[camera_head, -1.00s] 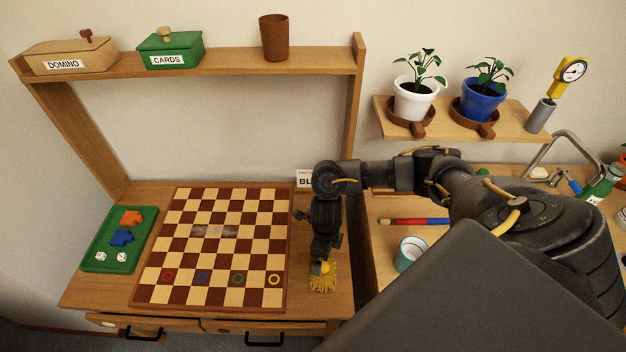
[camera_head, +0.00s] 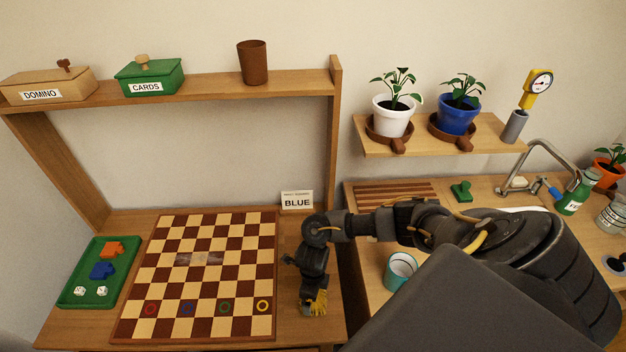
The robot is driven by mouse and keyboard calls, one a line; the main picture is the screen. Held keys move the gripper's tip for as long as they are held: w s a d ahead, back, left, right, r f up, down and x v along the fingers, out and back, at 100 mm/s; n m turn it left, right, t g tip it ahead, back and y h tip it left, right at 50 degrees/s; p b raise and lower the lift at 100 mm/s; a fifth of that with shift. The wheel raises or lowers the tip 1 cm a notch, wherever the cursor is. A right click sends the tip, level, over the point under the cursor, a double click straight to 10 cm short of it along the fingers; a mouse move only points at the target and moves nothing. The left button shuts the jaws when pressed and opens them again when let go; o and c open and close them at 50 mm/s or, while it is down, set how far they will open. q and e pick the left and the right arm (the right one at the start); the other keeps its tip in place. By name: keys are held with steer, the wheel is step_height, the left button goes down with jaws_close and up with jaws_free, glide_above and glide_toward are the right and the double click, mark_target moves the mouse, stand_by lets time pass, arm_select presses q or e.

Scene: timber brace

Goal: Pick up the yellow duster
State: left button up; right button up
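The yellow duster (camera_head: 319,303) is at the front right of the wooden desk, right of the chessboard's near corner. Only part of its yellow fringe shows; its handle is hidden by my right gripper. My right gripper (camera_head: 309,305) points down at the duster and overlaps it. Its fingers are dark and small here, so I cannot tell whether they are closed on it or whether the duster is off the desk. My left gripper is not in view.
The chessboard (camera_head: 200,275) with coloured rings lies left of the gripper, and a green tray (camera_head: 72,298) lies farther left. A "BLUE" sign (camera_head: 297,201) stands behind. A teal-and-white cup (camera_head: 401,268) stands on the right counter, close to my arm.

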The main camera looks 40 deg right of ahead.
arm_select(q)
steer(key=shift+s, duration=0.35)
arm_select(e)
steer(key=shift+f, duration=0.6)
steer(key=c, duration=0.8)
steer(key=shift+o, duration=0.2)
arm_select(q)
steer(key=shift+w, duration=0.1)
arm_select(e)
steer(key=shift+r, duration=0.15)
